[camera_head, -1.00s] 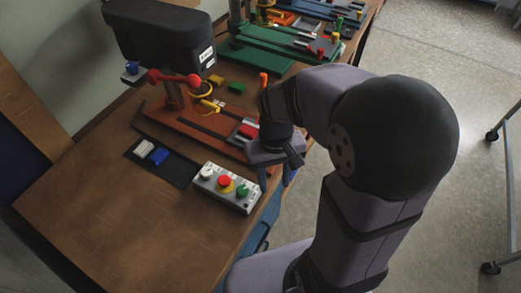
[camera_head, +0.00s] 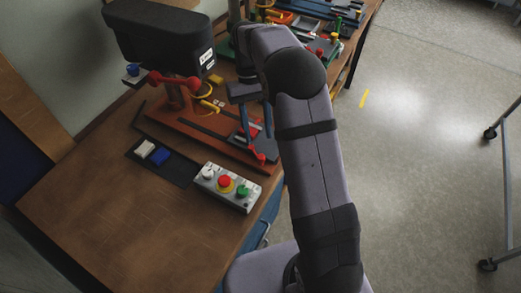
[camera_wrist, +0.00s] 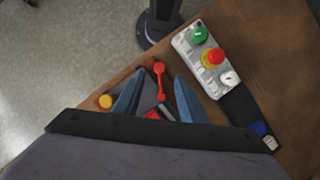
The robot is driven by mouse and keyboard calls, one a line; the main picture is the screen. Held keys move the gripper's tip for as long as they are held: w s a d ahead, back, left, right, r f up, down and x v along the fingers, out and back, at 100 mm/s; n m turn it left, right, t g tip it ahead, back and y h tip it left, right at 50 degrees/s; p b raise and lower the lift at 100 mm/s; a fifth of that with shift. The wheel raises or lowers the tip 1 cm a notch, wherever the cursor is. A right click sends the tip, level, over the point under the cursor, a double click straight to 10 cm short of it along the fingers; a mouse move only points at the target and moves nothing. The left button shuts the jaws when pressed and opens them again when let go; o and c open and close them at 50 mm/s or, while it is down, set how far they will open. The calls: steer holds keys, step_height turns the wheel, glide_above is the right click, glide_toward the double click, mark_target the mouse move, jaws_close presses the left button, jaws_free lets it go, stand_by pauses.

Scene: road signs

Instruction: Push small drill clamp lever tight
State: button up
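The small drill has a black head (camera_head: 163,38) and an orange-red base (camera_head: 185,122). A red lever with a rounded end (camera_head: 260,157) shows at the base's right end. In the wrist view the red lever (camera_wrist: 159,69) appears between the fingers, near a red and grey clamp part (camera_wrist: 151,114). My gripper (camera_head: 257,137) points down over the right end of the base, with its two blue fingers apart. The wrist view also shows my gripper (camera_wrist: 160,77) open, with a gap on both sides of the lever. Whether a finger touches the lever cannot be told.
A button box (camera_head: 226,187) with white, red and green buttons stands close in front of the base. A dark tray (camera_head: 178,170) with a blue and a white block lies to its left. More machines (camera_head: 318,38) stand behind. The near-left tabletop is clear.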

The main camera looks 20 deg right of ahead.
mark_target(261, 156)
steer(key=shift+f, duration=0.1)
steer(key=shift+p+x, duration=1.3)
steer(key=shift+x, duration=2.3)
jaws_close()
